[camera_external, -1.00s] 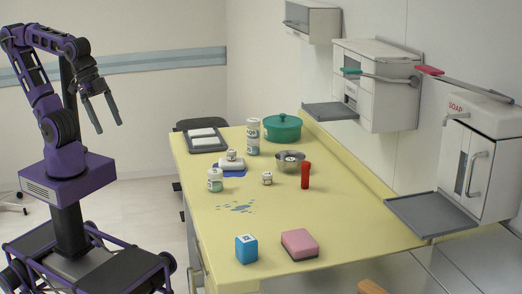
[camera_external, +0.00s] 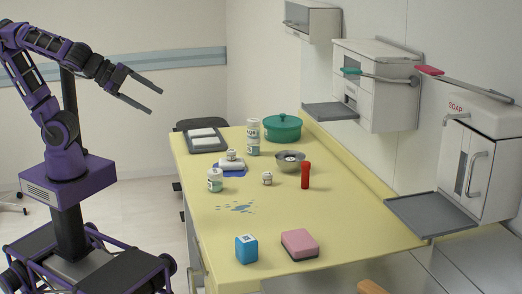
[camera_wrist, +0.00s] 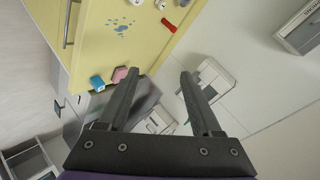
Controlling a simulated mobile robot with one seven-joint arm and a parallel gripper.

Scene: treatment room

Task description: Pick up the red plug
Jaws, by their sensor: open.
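The red plug (camera_external: 305,175) is a red cylinder standing upright on the yellow counter (camera_external: 330,225), right of the middle. It also shows in the wrist view (camera_wrist: 169,25), near the top, beyond my fingertips. My gripper (camera_external: 156,97) is open and empty, in the air left of the counter and well away from the plug. Its two fingers also show in the wrist view (camera_wrist: 160,78), spread apart with nothing between them.
A metal bowl (camera_external: 290,161) and a small white jar (camera_external: 267,179) stand close to the plug. A blue box (camera_external: 246,249) and a pink sponge (camera_external: 299,244) lie at the front. A green pot (camera_external: 282,128) stands at the back. A soap dispenser (camera_external: 480,160) hangs at right.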

